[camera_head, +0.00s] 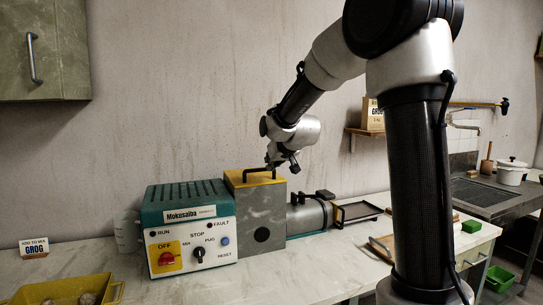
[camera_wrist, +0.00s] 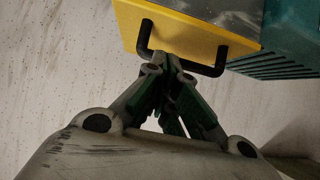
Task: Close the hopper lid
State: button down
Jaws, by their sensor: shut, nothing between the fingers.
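The hopper lid (camera_head: 240,180) is a yellow plate with a black bar handle (camera_head: 259,170). It lies flat on top of the grey hopper box (camera_head: 262,215), and I see no gap under it in the head view. In the wrist view the yellow lid (camera_wrist: 185,38) and its handle (camera_wrist: 145,38) fill the top middle. My gripper (camera_head: 270,165) is just above the lid at the handle. In the wrist view its fingertips (camera_wrist: 168,63) are together beside the handle bar, with nothing between them. I cannot tell whether they touch the handle.
A teal and white control box (camera_head: 190,225) with knobs stands left of the hopper. A yellow bin (camera_head: 70,288) is at front left. The wall is close behind. The bench front is clear.

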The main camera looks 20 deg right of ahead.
aim_at(273, 184)
jog(key=shift+t+h, duration=0.3)
jog(key=shift+t, duration=0.3)
jog(key=f, duration=0.1)
jog(key=s+f, duration=0.1)
jog(key=f, duration=0.1)
jog(key=d+f, duration=0.1)
jog(key=f, duration=0.1)
jog(key=shift+s, duration=0.3)
jog(key=shift+s+f, duration=0.1)
jog(key=shift+f, duration=0.85)
